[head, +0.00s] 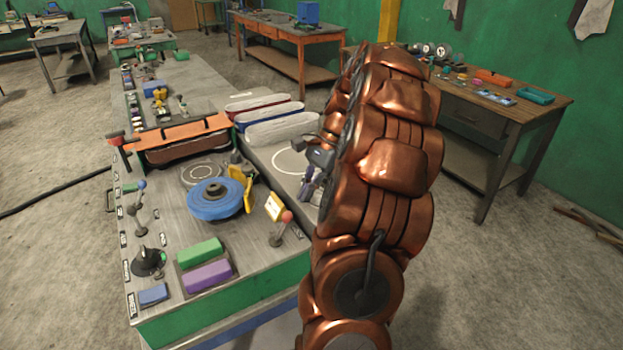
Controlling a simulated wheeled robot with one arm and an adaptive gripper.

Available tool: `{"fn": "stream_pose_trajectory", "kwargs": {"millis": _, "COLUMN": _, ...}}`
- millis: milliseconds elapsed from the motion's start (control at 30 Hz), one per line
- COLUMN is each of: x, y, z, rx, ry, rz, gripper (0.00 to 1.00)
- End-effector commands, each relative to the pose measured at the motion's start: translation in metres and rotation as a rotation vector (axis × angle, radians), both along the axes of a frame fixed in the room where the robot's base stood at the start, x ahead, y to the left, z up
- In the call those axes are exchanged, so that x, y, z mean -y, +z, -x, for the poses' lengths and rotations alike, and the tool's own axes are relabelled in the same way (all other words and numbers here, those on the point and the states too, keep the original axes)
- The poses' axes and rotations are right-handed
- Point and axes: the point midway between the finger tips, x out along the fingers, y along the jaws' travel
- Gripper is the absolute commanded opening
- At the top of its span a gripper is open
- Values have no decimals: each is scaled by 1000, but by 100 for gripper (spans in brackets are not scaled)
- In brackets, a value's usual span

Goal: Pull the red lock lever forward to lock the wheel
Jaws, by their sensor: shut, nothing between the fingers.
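A blue wheel (222,199) lies flat on the near part of the grey workbench. A short lever with a red knob (287,216) stands right of the wheel, beside a yellow frame (274,206). A second red-handled part (117,140) sits at the bench's left edge, by the orange bar. I cannot tell for sure which one is the lock lever. My gripper (307,192) is shut and empty, to the right of the wheel and just beyond the red-knobbed lever, apart from it. My copper arm partly hides the gripper.
Green (199,251) and purple (207,275) blocks lie in a tray at the near end. A blue-knobbed lever (141,190) and a black cone (148,260) stand at left. An orange bar (180,133) crosses the bench behind the wheel. White-topped rolls (280,128) lie farther back.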

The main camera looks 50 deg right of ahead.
Motion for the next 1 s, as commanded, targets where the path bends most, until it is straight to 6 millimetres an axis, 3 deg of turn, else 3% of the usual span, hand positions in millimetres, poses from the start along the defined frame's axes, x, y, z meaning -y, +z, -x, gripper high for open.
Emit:
{"fn": "stream_pose_trajectory", "kwargs": {"millis": 433, "x": -18, "y": -29, "z": -4, "rx": 0, "ry": 1, "rz": 0, "gripper": 0}}
{"fn": "stream_pose_trajectory", "kwargs": {"millis": 1000, "x": -19, "y": -32, "z": -4, "rx": -1, "ry": -2, "rz": 8, "gripper": 0}}
